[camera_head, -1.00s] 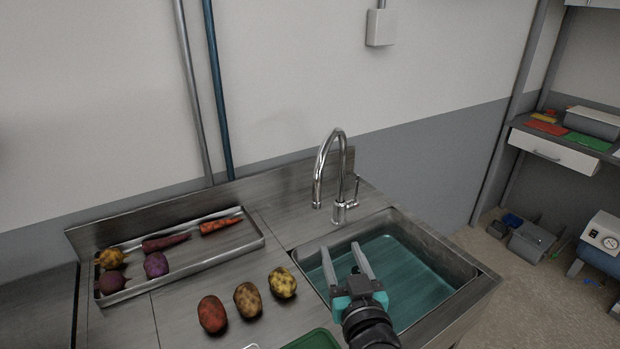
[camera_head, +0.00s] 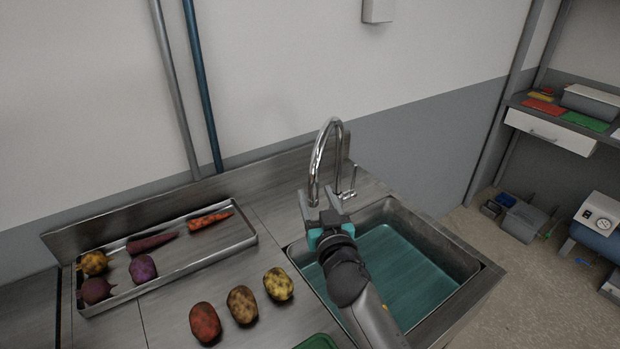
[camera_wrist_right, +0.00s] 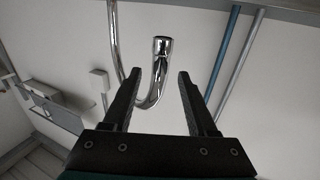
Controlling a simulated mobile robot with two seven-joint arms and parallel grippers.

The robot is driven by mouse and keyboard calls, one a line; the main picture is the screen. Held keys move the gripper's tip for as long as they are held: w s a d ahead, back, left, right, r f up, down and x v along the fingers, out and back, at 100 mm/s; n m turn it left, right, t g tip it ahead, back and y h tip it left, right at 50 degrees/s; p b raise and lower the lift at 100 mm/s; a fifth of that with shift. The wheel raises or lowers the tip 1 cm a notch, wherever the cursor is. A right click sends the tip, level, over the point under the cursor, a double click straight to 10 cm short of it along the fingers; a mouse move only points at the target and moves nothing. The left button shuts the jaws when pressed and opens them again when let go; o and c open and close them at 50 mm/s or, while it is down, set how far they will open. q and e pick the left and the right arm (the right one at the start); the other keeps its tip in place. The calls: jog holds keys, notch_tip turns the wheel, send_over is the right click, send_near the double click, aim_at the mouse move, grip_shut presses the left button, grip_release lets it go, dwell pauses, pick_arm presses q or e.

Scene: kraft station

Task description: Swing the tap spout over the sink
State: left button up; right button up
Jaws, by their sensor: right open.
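The chrome tap (camera_head: 317,160) stands behind the sink (camera_head: 455,270). Its arched spout points to the left, with its outlet by the sink's back left corner. In the right wrist view the spout's open end (camera_wrist_right: 162,45) lies beyond the gap between my fingertips. The tap's lever (camera_head: 352,180) sits at the right of its base. My right gripper (camera_head: 318,196) is open at the spout's lower end, one finger on each side in the picture; contact cannot be told. My gripper hides part of the tap's base. My left gripper is not in view.
A metal tray (camera_head: 190,262) with several root vegetables lies at the left. Three potatoes (camera_head: 241,305) lie on the worktop left of the sink. Part of a green item (camera_head: 318,342) shows at the bottom edge. The sink holds teal water.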

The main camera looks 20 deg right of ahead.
jog(key=shift+x, duration=3.2)
grip_shut()
